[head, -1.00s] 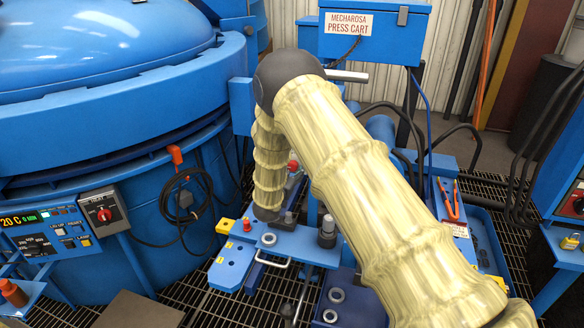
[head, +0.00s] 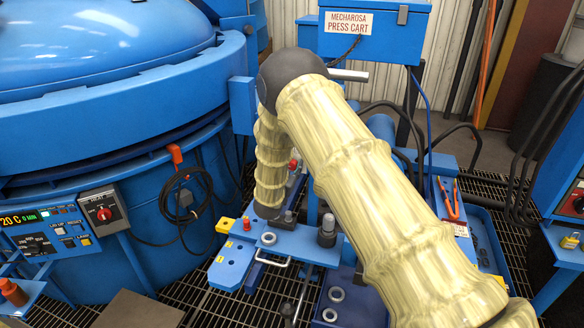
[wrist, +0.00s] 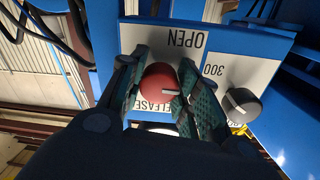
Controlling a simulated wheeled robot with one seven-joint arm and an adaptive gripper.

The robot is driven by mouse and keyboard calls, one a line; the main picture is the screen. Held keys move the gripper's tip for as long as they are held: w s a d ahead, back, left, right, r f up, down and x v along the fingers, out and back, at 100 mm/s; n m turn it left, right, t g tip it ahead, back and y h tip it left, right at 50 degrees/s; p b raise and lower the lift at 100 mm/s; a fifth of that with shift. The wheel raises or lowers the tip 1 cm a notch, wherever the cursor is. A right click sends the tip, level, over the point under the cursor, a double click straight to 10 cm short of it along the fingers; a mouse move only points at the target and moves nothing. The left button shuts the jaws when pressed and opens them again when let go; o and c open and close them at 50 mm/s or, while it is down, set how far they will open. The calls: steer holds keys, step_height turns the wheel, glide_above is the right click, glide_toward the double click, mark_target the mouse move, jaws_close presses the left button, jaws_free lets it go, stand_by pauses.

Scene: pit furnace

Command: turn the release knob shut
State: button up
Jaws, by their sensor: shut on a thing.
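The red release knob (wrist: 158,83) sits on a white plate (wrist: 215,40) marked OPEN and RELEASE, which appears upside down in the wrist view. A white pointer line on the knob points to the right in that view. My gripper (wrist: 162,85) has its two green-padded fingers on either side of the knob, shut on it. The fingers hide part of the plate's lettering. In the head view my arm covers the gripper, and I cannot make out the knob's pointer there.
A dark knob (wrist: 240,105) beside a "300" mark sits close to the right finger. The press cart (head: 386,38) stands behind my arm. The large blue furnace (head: 90,110) fills the left, with a control panel (head: 58,228) on it. Hoses hang at the right.

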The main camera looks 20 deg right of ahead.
steer(key=shift+f, duration=0.1)
steer(key=m+b, duration=0.2)
steer(key=m, duration=0.2)
steer(key=shift+f+b, duration=0.1)
steer(key=shift+b, duration=0.3)
steer(key=m+b, duration=0.3)
steer(key=m, duration=0.1)
steer(key=shift+m, duration=0.3)
steer(key=m+b, duration=0.3)
steer(key=m, duration=0.1)
steer(key=shift+y, duration=0.3)
steer(key=shift+m+b, duration=1.7)
steer(key=shift+m, duration=0.4)
steer(key=shift+r, duration=0.2)
steer(key=o, duration=1.1)
steer(key=shift+c, duration=0.2)
